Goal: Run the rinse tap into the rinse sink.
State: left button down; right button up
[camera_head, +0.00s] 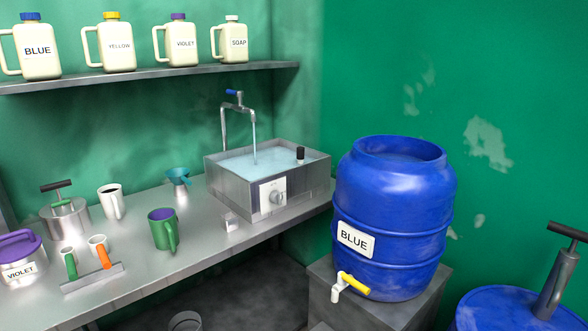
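The rinse sink (232,190) is a grey metal basin at the back right end of the steel counter, and water (272,160) stands in it. The rinse tap (238,107) rises behind it, with a blue handle (232,92) on top. A stream of water (254,143) runs from its spout down into the sink. A dial (278,197) sits on the sink's front and a black knob (300,153) stands at its right side. Neither of my grippers is in view.
A blue drum (390,195) labelled BLUE, with a yellow-handled tap (353,284), stands right of the sink. Mugs, a green cup (163,230), a teal funnel (178,176) and a violet-lidded pot (20,255) stand on the counter (200,260). Labelled jugs line the shelf (150,74).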

aim_at(240, 93)
jog(key=i+j+z, duration=0.45)
jog(key=i+j, duration=0.15)
jog(key=i+j+z, duration=0.5)
jog(key=i+j, duration=0.15)
jog(key=j, duration=0.2)
